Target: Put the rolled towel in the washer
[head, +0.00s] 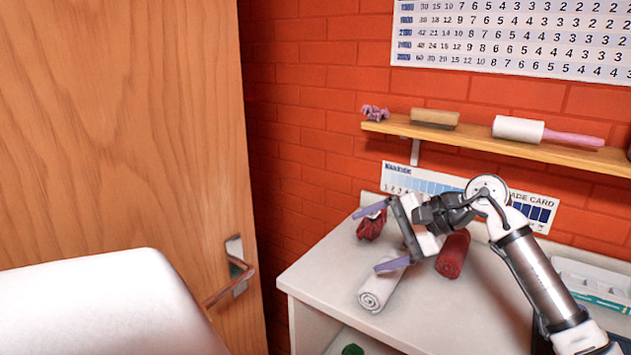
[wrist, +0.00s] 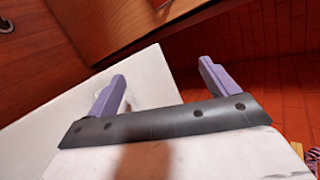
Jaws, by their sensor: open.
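A white rolled towel (head: 380,290) lies near the front left edge of the white counter (head: 440,310), its spiral end facing forward. A red rolled towel (head: 453,254) lies behind it to the right. My gripper (head: 381,237) is open, with lilac fingers spread and nothing between them. It is above the counter's left part; its lower finger overlaps the white towel's upper end in the head view, and I cannot tell if they touch. In the wrist view my gripper (wrist: 164,84) is open too, with no towel clearly visible. I cannot identify a washer in either view.
A crumpled dark red cloth (head: 371,225) lies at the counter's back left. A wooden door (head: 120,130) with a metal handle (head: 238,270) stands left. A wall shelf (head: 500,146) holds a lint roller (head: 518,129) and a brush (head: 434,118). A tray (head: 595,280) sits right.

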